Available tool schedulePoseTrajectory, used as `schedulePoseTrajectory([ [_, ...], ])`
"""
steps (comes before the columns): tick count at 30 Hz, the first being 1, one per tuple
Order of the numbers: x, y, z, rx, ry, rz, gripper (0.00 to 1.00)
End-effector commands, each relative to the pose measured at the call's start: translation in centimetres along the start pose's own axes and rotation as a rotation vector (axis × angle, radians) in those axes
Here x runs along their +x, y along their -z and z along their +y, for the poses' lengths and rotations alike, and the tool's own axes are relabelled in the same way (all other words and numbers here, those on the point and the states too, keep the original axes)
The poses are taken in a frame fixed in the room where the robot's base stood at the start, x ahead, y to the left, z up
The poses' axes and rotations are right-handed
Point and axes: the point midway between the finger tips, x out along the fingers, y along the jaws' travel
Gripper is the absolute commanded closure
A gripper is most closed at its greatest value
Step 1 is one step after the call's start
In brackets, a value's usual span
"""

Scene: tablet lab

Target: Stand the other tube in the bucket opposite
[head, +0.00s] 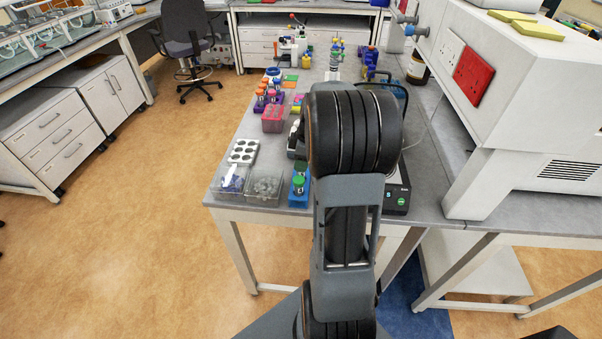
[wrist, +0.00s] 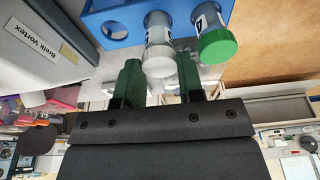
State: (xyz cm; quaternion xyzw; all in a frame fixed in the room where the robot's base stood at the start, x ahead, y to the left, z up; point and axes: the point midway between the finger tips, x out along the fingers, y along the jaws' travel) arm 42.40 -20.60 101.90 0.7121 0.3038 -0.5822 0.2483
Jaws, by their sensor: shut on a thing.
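A tube with a pale, whitish cap (wrist: 160,62) sits between the two green fingers of my gripper (wrist: 160,78) in the wrist view. The gripper is shut on it, at the cap. The tube's body runs up to a blue rack (wrist: 92,22); I cannot tell how deep it sits there. Next to it is a tube with a green cap (wrist: 216,46) and a printed label. In the head view, the blue rack (head: 297,200) stands at the bench's near edge, with a green-capped tube (head: 299,183) in it. My arm hides the gripper there. I cannot make out any bucket.
A vortex device (wrist: 42,45) stands close to the gripper; its front (head: 397,198) shows right of my arm. Clear bins (head: 264,188), a white holed block (head: 243,152) and a pink box (head: 273,121) stand left of the rack. A large white machine (head: 535,120) is at right.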

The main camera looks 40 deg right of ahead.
Motion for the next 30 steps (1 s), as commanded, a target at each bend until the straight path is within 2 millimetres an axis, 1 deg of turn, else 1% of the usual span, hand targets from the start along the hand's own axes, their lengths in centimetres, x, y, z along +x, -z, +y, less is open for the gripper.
schedulePoseTrajectory([
  [1, -0.7, 0.1, 0.0, 0.000, -0.001, 0.000, 0.80],
  [3, -1.2, 0.3, 0.0, 0.000, -0.001, 0.000, 0.80],
  [21, -6.1, 1.2, 0.0, -0.001, -0.001, 0.000, 0.80],
  [25, -6.6, 1.3, 0.0, -0.001, -0.001, 0.000, 0.80],
  [30, -6.5, 1.3, 0.0, 0.000, 0.000, 0.000, 0.80],
])
